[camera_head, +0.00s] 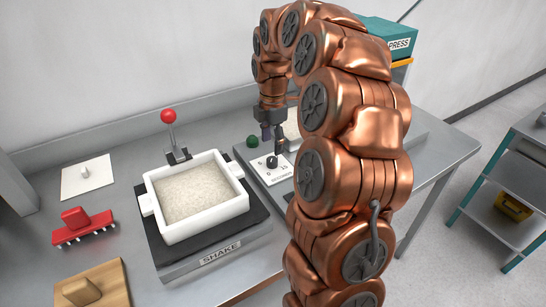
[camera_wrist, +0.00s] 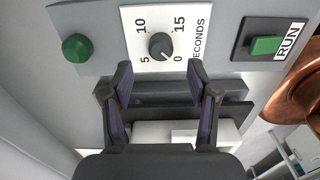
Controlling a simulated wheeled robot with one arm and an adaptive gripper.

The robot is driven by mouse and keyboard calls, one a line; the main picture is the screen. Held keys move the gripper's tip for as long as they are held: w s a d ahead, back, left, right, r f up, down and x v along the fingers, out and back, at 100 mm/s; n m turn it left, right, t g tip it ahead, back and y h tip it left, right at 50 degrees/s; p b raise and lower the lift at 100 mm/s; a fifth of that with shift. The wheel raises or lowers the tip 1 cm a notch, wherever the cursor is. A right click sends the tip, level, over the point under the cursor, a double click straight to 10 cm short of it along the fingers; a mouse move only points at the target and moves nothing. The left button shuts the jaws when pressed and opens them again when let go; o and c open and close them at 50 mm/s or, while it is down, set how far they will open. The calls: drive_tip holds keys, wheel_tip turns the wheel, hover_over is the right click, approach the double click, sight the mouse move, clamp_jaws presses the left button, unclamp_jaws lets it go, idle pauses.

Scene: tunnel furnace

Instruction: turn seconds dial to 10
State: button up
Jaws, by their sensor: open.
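The seconds dial is a round dark knob (camera_wrist: 160,46) on a white plate (camera_wrist: 135,22) marked 0, 5, 10, 15 and SECONDS. In the wrist view its small pointer mark seems to face toward the 0, though it is tiny. The knob also shows in the head view (camera_head: 272,162). My gripper (camera_wrist: 160,71) is open and empty, its two fingertips apart on either side of the knob's line and short of it. In the head view my gripper (camera_head: 272,141) is just above and behind the dial plate.
A green round button (camera_wrist: 76,47) sits left of the dial, and a green RUN switch (camera_wrist: 266,45) sits right. In the head view, a white sand tray (camera_head: 195,226) rests on the SHAKE base, with a red-knobbed lever (camera_head: 169,117) behind it.

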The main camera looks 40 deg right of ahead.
sight(273, 159)
drive_tip(key=shift+a+f+p, duration=0.1)
drive_tip(key=shift+f+p, duration=0.4)
drive_tip(key=shift+f, duration=2.6)
clamp_jaws()
